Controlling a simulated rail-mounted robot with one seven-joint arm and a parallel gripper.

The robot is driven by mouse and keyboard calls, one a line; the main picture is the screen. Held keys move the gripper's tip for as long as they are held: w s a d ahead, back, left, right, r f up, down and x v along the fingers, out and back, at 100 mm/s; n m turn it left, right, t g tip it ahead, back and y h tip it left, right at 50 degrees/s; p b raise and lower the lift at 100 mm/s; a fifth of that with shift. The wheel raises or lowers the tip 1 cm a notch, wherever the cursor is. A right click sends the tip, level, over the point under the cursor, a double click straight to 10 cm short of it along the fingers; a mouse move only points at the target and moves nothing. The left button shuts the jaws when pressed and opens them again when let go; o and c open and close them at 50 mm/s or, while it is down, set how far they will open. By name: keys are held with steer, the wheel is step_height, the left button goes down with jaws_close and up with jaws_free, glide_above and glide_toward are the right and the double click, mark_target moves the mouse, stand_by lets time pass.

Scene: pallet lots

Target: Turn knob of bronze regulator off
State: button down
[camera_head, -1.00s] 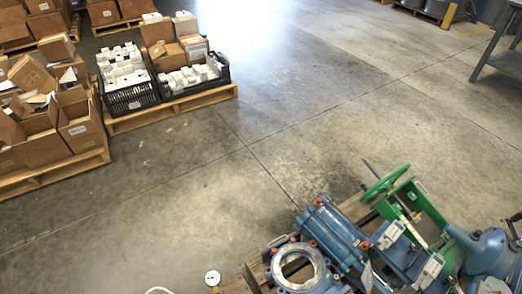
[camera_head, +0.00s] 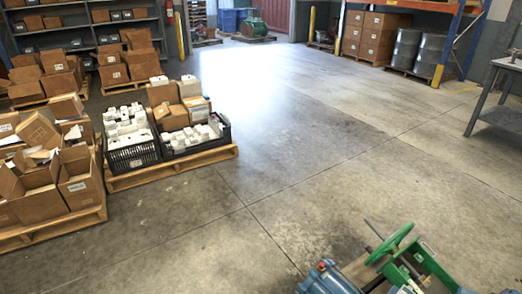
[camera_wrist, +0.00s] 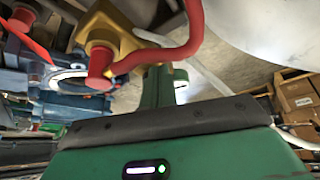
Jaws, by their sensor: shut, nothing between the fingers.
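In the wrist view, a gold-bronze body (camera_wrist: 108,28) at the upper left carries a red, knob-like cylinder (camera_wrist: 100,66); it looks like the bronze regulator. A red curved piece (camera_wrist: 180,48) passes in front of it towards the upper right. My gripper (camera_wrist: 158,78) appears as green shut fingers above its dark-edged green housing, with nothing held. The fingers lie right of the red cylinder in the picture; whether they touch the regulator cannot be told.
A loaded pallet (camera_head: 172,170) is at left, a metal table (camera_head: 497,117) at right. Open concrete floor lies between. Blue parts (camera_wrist: 70,105) crowd the wrist view's left side.

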step_height(320, 180, up, 6)
steer(key=p, duration=0.5)
steer(key=f+b, duration=0.1)
steer(key=b, duration=0.1)
steer(key=d+f+b, duration=0.1)
steer(key=f+b, duration=0.1)
steer(key=d+f+b, duration=0.1)
steer(key=f, duration=0.1)
steer(key=shift+s+b, duration=0.1)
steer(key=shift+b, duration=0.3)
steer(key=shift+f, duration=0.5)
